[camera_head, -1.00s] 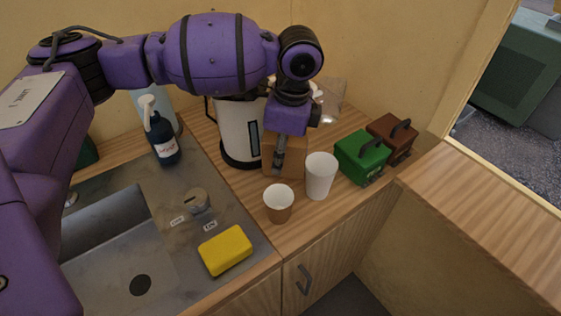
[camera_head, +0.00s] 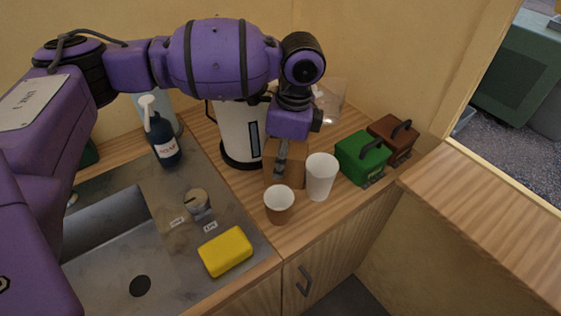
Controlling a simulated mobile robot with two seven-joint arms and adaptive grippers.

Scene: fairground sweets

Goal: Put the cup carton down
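The cup carton (camera_head: 298,168) is a brown box behind the two cups and in front of the white urn. My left gripper (camera_head: 281,165) reaches down to it from above, with one finger across its front face; the other finger is hidden. The gripper appears shut on the carton. The carton stands upright, with its base at or very close to the wooden counter (camera_head: 245,193); I cannot tell whether it touches. My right gripper is not in view.
Green (camera_head: 360,160) and dark brown (camera_head: 393,142) boxes stand to the right, the white urn (camera_head: 238,130) behind. A yellow sponge (camera_head: 226,251) and soap bottle (camera_head: 164,145) are by the sink (camera_head: 110,240).

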